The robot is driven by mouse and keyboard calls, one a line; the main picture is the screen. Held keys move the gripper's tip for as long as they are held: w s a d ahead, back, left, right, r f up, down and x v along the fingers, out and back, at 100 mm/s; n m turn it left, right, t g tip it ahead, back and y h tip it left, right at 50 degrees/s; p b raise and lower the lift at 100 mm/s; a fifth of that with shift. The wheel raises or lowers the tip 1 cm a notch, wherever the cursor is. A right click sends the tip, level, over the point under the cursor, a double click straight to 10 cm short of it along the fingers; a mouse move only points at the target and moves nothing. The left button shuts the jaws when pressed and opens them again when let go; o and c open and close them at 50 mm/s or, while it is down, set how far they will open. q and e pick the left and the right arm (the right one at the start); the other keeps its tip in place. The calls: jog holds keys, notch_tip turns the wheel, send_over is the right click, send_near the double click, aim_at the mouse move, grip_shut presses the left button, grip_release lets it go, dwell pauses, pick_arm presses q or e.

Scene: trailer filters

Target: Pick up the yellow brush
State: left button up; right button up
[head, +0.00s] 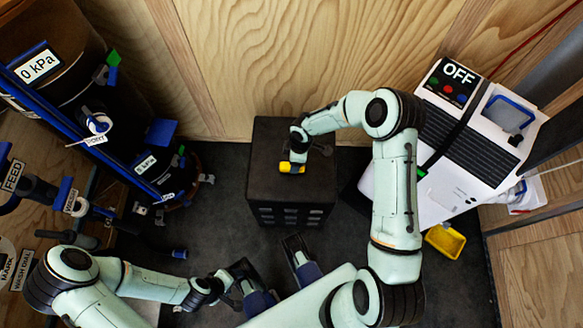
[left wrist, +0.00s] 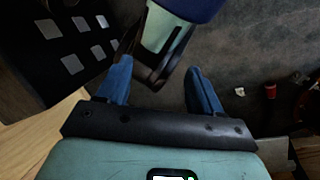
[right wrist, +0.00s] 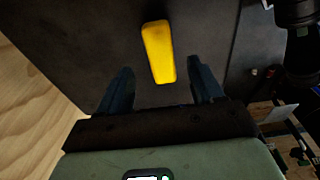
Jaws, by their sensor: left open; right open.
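The yellow brush (head: 291,167) lies on top of the dark cabinet (head: 268,180) in the head view. In the right wrist view the brush (right wrist: 158,52) shows as a plain yellow bar, just beyond and roughly between the fingertips. My right gripper (right wrist: 160,82) is open and empty, its fingers spread on either side of the brush's near end. In the head view my right wrist hides part of the brush. My left gripper (left wrist: 158,82) is open and empty, low over the dark floor in front of the cabinet.
A white machine (head: 450,150) marked OFF stands at right, with a yellow tray (head: 445,241) on the floor below. Dark tanks with pipes and gauges (head: 150,165) fill the left side. A wooden wall (head: 280,60) is close behind the cabinet.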

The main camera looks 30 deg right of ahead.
jog(key=f, duration=0.2)
jog(key=f+b, duration=0.1)
jog(key=f, duration=0.2)
jog(key=shift+w+a+f, duration=0.2)
jog(key=shift+a+f, duration=0.15)
jog(key=shift+a, duration=0.05)
jog(key=c, duration=1.1)
pick_arm(q)
jog(key=shift+w+a+f+t, duration=0.2)
jog(key=shift+w+a+f, duration=0.1)
jog(key=shift+w+f, duration=0.25)
jog(key=shift+w+a+f+t, duration=0.25)
jog(key=shift+w+f, duration=0.1)
jog(key=shift+w, duration=0.25)
pick_arm(e)
jog(key=shift+c, duration=0.3)
jog(key=shift+r, duration=0.15)
pick_arm(q)
jog(key=s+d+r+g+p, duration=0.1)
jog(key=s+r+p, duration=0.3)
jog(key=shift+s+d+r+g, duration=0.15)
jog(key=shift+d+r+g, duration=0.1)
jog(key=shift+d+g, duration=0.1)
pick_arm(e)
notch_tip(320, 180, up, 20)
